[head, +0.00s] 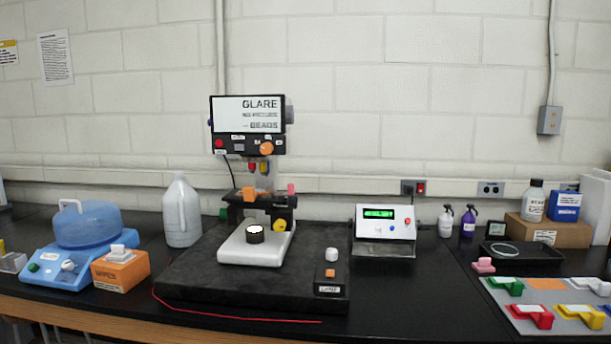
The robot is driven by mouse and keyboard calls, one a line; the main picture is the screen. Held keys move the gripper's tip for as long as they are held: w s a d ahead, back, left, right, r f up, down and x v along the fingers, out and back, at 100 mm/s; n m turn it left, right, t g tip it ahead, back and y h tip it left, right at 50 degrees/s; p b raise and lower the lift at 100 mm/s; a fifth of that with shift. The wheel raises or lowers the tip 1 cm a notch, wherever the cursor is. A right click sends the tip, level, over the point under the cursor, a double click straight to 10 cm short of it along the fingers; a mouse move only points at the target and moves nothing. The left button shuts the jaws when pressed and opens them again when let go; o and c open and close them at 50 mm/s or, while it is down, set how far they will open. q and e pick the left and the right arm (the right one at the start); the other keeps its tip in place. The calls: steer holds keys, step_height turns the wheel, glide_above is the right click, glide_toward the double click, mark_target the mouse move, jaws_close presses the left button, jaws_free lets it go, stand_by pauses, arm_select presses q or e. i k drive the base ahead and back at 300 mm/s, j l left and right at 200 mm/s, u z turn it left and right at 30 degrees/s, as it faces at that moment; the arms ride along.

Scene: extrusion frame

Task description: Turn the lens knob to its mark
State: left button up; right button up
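A bench machine with a sign panel (248,112) stands left of the middle on a dark base plate. No label that I can read says which knob is the lens knob. An orange knob (266,148) is on the black strip under the panel, with a red button (219,143) at its left. A yellow knob (280,225) is low on the right side of the machine. A white knob (331,254) stands on the right part of the base plate. No mark is clear enough to read. Neither of my grippers is in view.
A dark cylinder with a white top (255,235) sits on the white stage (250,253). A red cable (230,318) lies along the front.

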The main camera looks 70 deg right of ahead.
mark_target(266, 148)
steer(key=z, duration=1.95)
steer(key=i+l, duration=0.15)
